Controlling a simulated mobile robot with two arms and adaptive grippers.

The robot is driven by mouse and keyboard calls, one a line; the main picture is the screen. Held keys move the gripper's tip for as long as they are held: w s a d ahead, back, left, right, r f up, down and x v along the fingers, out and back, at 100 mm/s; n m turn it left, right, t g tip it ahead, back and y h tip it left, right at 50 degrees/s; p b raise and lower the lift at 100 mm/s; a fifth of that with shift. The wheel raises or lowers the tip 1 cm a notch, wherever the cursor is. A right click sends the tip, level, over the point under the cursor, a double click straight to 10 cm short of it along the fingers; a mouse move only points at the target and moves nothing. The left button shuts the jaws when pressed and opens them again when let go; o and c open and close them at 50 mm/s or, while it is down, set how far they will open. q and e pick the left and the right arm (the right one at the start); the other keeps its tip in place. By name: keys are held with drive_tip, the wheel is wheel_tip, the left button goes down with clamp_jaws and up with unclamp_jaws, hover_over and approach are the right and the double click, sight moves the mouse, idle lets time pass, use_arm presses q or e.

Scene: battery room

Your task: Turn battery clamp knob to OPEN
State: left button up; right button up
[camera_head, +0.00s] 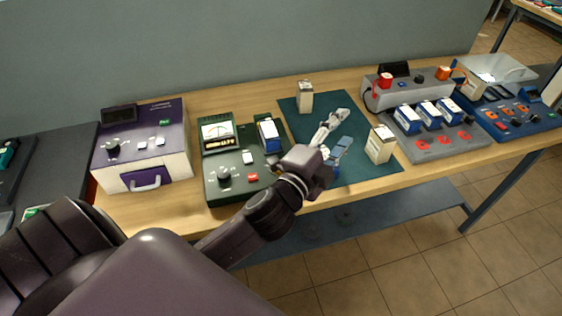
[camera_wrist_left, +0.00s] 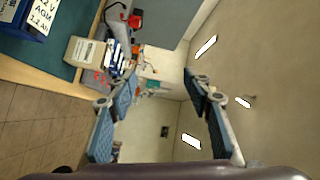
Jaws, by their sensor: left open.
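My left gripper (camera_head: 341,130) is open and empty above the dark green mat (camera_head: 290,112). Its two blue-padded fingers are spread wide in the left wrist view (camera_wrist_left: 160,85). The green tester (camera_head: 213,191) is left of the gripper and carries a meter, a black knob (camera_head: 224,174), a red button and a blue battery (camera_head: 269,136). The grey charger station (camera_head: 440,152) on the right has several blue batteries and red knobs (camera_head: 421,143) in front of them. Which knob is the clamp knob, and any OPEN marking, I cannot tell. My right gripper is not in view.
Cream batteries stand on the mat (camera_head: 305,99) and near its right edge (camera_head: 379,145). A blue battery partly shows behind my gripper.

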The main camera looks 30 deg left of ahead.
use_arm(q)
drive_tip(key=d+r+m+t+h, duration=0.1)
drive_tip(key=d+r+m+h, duration=1)
drive_tip(key=m, duration=0.5)
drive_tip(key=s+d+f+m+g+h, duration=0.25)
drive_tip(key=d+m+g, duration=0.35)
drive_tip(key=m, duration=0.4)
drive_tip(key=s+d+f+m+g+h, duration=0.2)
drive_tip(key=d+f+m+g+h, duration=0.1)
drive_tip(key=m+g, duration=0.55)
drive_tip(key=w+a+f+m+g+y, duration=0.1)
drive_tip(key=a+f+m+g+y, duration=0.2)
drive_tip(key=a+f+m+y, duration=0.75)
drive_tip(key=a+f+y, duration=0.1)
drive_tip(key=a+y, duration=0.1)
drive_tip(key=a, duration=0.5)
drive_tip(key=a+f+m+g+y, duration=0.1)
drive_tip(key=a+y, duration=0.1)
drive_tip(key=a, duration=0.6)
drive_tip(key=a+f+y, duration=0.1)
drive_tip(key=a+y, duration=0.1)
drive_tip(key=a, duration=0.6)
drive_tip(key=shift+f+m+g+y, duration=0.2)
drive_tip(key=shift+m+g+y, duration=0.15)
drive_tip(key=shift+m+y, duration=0.05)
drive_tip(key=shift+a, duration=0.3)
wheel_tip(320, 180, down, 7)
drive_tip(key=shift+r+p, duration=0.1)
drive_tip(key=shift+p, duration=1.05)
drive_tip(key=shift+f, duration=0.45)
